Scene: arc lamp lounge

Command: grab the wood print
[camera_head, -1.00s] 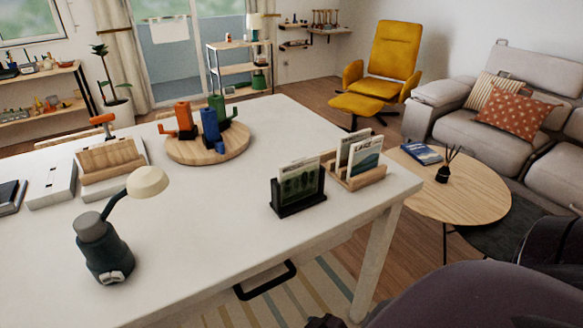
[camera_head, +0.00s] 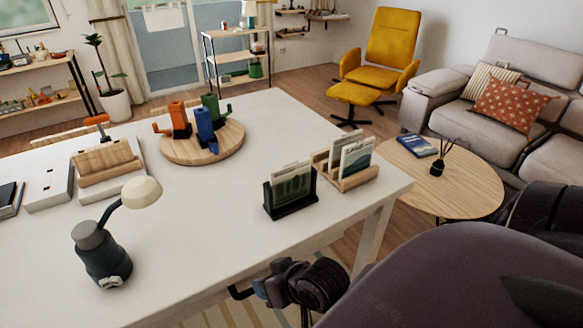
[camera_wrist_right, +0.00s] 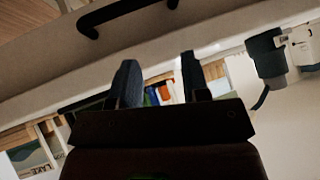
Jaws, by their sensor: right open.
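A card with a dark green woodland picture (camera_head: 291,186) stands upright in a black holder (camera_head: 291,209) near the table's front right edge. It is probably the wood print. Beside it, a wooden holder (camera_head: 357,182) carries several prints, one reading LAKE (camera_head: 355,158). My right gripper (camera_head: 272,284) is below and in front of the table's front edge, apart from both holders. In the right wrist view, which looks upside down, its fingers (camera_wrist_right: 159,75) are open with nothing held. The LAKE print (camera_wrist_right: 33,160) shows at lower left; the black holder is mostly hidden behind a finger. My left gripper is out of view.
The white table (camera_head: 190,235) has a desk lamp (camera_head: 102,248) at left and a round wooden board (camera_head: 228,150) with coloured holders behind. A black handle (camera_wrist_right: 120,12) sits below the table's front edge. A round coffee table (camera_head: 465,195) stands right.

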